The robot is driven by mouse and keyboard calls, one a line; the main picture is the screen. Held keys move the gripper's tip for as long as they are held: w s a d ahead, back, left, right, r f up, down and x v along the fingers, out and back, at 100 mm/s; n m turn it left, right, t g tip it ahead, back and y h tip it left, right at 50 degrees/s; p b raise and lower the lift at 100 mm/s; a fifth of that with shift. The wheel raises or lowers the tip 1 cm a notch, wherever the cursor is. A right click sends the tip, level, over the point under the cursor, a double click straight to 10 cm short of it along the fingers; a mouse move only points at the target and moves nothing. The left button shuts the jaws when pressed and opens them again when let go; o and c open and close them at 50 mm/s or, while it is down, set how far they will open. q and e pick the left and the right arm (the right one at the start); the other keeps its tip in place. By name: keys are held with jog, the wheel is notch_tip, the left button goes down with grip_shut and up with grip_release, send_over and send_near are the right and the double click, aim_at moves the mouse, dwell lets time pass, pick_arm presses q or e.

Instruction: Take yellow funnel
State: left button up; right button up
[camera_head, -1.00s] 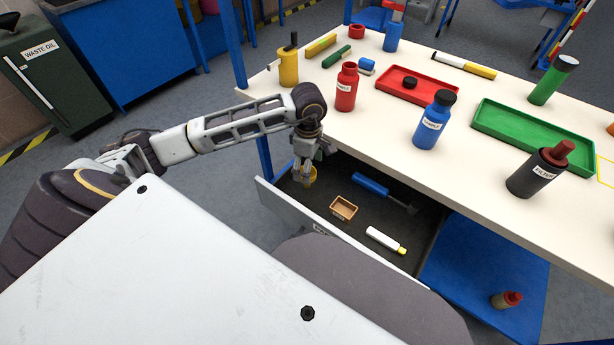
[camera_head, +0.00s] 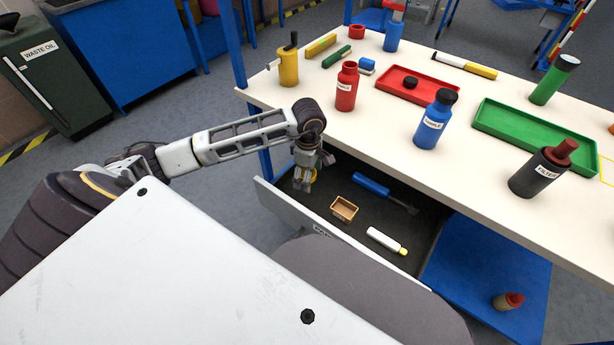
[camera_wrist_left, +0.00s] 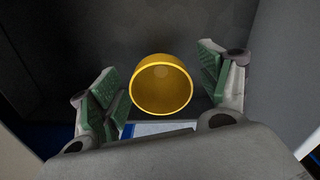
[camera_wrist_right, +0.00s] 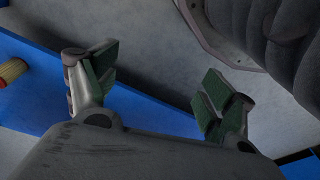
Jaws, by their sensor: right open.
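The yellow funnel (camera_wrist_left: 161,86) is in the dark open drawer, its round rim facing the left wrist camera. In the head view only a small part of the funnel (camera_head: 313,175) shows behind my left gripper (camera_head: 303,186). My left gripper (camera_wrist_left: 163,92) points down into the drawer and is open, with one green-padded finger on each side of the funnel. A gap shows between the funnel and each finger in the left wrist view. My right gripper (camera_wrist_right: 150,92) is open and empty, and is not seen in the head view.
The open drawer (camera_head: 275,204) also holds a tan box (camera_head: 344,208), a blue-handled tool (camera_head: 371,184) and a white tube (camera_head: 382,240). The white tabletop (camera_head: 300,97) overhangs it, with bottles and trays on top. A blue lower shelf (camera_head: 480,268) lies at the right.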

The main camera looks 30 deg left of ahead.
pick_arm(q)
jog(key=c, duration=0.9)
jog(key=shift+c, duration=0.4)
pick_arm(e)
jog(key=shift+w+r, duration=0.15)
jog(key=shift+w, duration=0.3)
jog(key=shift+r, duration=0.1)
pick_arm(q)
jog(key=shift+r, duration=0.95)
notch_tip(320, 180, up, 8)
jog(key=shift+f+p, duration=0.1)
jog(key=shift+p, duration=0.65)
pick_arm(e)
jog(key=f, duration=0.2)
jog(key=d+f, duration=0.1)
jog(key=f, duration=0.2)
jog(key=shift+s+f, duration=0.1)
jog(key=shift+s, duration=0.1)
